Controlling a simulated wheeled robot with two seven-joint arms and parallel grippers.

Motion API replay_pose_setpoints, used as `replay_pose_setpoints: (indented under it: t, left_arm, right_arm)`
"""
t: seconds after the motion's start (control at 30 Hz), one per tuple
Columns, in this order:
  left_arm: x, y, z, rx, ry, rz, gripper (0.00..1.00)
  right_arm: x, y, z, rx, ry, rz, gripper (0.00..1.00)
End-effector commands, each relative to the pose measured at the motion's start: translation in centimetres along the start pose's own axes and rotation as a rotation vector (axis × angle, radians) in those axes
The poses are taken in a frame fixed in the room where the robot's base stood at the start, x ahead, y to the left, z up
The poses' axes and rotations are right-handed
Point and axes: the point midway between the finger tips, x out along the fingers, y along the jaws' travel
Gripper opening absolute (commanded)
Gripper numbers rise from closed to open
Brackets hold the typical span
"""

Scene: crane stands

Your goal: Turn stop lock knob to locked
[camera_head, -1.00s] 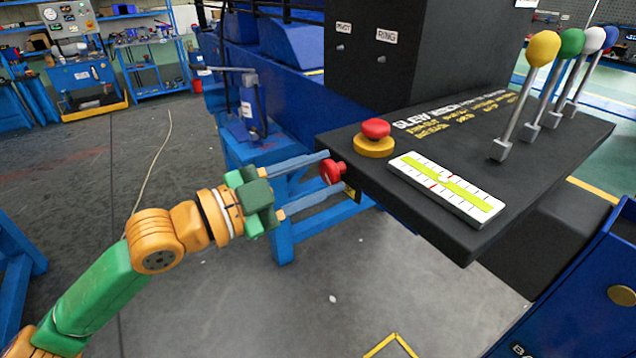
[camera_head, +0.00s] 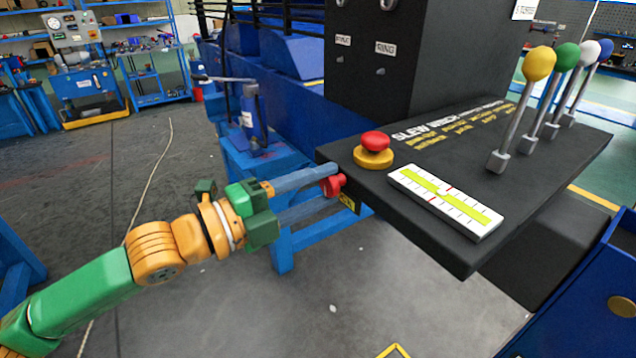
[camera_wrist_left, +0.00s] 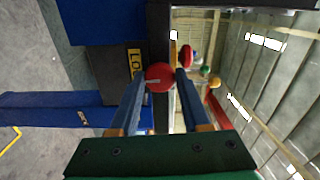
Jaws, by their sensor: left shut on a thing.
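The stop lock knob (camera_head: 336,184) is a small red knob on the left side face of the black control panel (camera_head: 545,160). A yellow label (camera_head: 347,201) sits beside it, partly hidden. My left gripper (camera_head: 333,180) reaches in from the left with its two long blue-grey fingers on either side of the knob, shut on it. In the left wrist view the red knob (camera_wrist_left: 160,78) lies between the two fingertips, with a pale line on its face. The yellow label (camera_wrist_left: 135,63) there shows letters, partly cut off. My right gripper is not in view.
A red mushroom button on a yellow base (camera_head: 373,151) stands on the panel top, close above the knob. A white-and-yellow level scale (camera_head: 445,202) and several ball-topped levers (camera_head: 539,64) are further right. A blue stand (camera_head: 272,180) is behind the gripper.

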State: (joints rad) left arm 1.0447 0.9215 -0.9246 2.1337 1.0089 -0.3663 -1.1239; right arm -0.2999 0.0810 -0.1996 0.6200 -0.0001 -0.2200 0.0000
Motion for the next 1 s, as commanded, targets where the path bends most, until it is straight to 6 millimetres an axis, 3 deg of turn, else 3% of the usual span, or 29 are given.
replay_pose_setpoints:
  t: [0.77, 0.8, 0.87, 1.0]
  left_arm:
    - [0.0, -0.01, -0.01, 0.085, 0.0, -0.001, 0.0]
    - [0.0, 0.0, -0.01, 0.085, 0.0, -0.001, 0.58]
    - [0.0, 0.0, -0.01, 0.085, 0.0, -0.001, 0.74]
    - [0.0, 0.0, -0.01, 0.084, 0.0, 0.0, 0.77]
  right_arm:
    - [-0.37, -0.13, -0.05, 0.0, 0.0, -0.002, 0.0]
    - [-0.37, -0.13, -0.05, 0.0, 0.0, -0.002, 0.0]
    - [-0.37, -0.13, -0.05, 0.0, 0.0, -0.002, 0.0]
    - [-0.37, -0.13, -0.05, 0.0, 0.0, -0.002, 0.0]
